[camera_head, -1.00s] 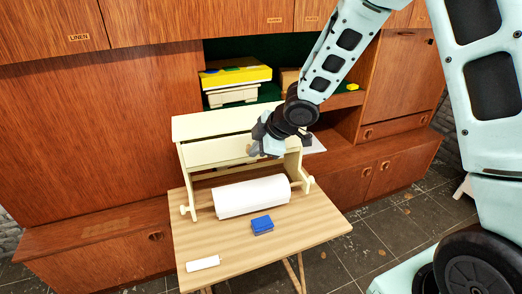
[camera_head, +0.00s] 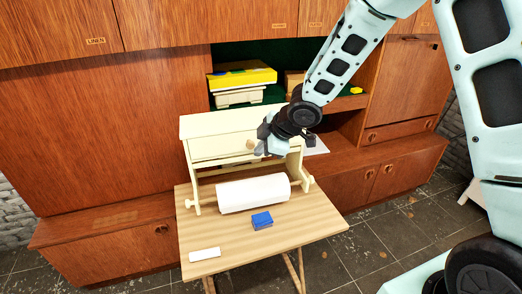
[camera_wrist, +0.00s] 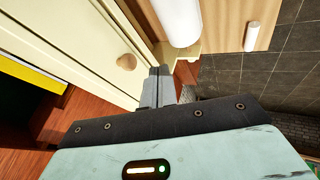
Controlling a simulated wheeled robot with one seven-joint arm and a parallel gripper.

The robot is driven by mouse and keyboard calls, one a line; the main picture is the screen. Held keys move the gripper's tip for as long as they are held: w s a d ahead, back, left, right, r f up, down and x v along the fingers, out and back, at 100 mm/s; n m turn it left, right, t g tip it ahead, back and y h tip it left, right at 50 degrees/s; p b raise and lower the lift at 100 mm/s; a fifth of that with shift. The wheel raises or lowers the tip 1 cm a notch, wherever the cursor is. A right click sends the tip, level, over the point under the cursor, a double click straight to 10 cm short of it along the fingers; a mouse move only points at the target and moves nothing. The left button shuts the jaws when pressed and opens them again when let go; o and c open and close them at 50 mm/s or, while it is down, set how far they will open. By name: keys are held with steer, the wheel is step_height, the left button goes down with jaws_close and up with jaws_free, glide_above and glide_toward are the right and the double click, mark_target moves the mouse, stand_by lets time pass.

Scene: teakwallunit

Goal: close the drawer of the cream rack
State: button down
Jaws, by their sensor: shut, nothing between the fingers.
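The cream rack (camera_head: 197,127) stands on the small wooden table, with a white paper roll (camera_head: 253,194) in its lower part. Its drawer (camera_head: 222,147) is under the top board. Whether a small gap remains is too fine to tell. In the wrist view, the drawer front (camera_wrist: 85,42) and its round knob (camera_wrist: 126,61) lie left of the fingers. My gripper (camera_head: 261,147) is shut and empty at the right part of the drawer front. Its fingertips (camera_wrist: 160,71) are close to the front, and I cannot tell whether they touch. The gripper hides the drawer's right end.
On the table (camera_head: 290,237) are a blue box (camera_head: 262,220) and a white block (camera_head: 205,254). Behind the rack is a wooden wall unit (camera_head: 160,90) with a yellow box (camera_head: 243,76) on a shelf. The table's front is mostly clear.

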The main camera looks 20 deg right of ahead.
steer(key=p+v, duration=0.4)
steer(key=v, duration=0.5)
steer(key=s+a+r+m+g+h, duration=0.1)
steer(key=s+a+m+g, duration=0.1)
steer(key=s, duration=0.8)
steer(key=s+a+r+m+g+h, duration=0.1)
steer(key=s+a+r+m+g, duration=0.1)
steer(key=s, duration=0.8)
steer(key=s+a+r+m+g+h, duration=0.1)
steer(key=s+a+m, duration=0.3)
steer(key=s, duration=0.6)
steer(key=shift+a+r+g+b, duration=0.3)
steer(key=shift+a+r+g, duration=0.15)
steer(key=shift+a, duration=0.25)
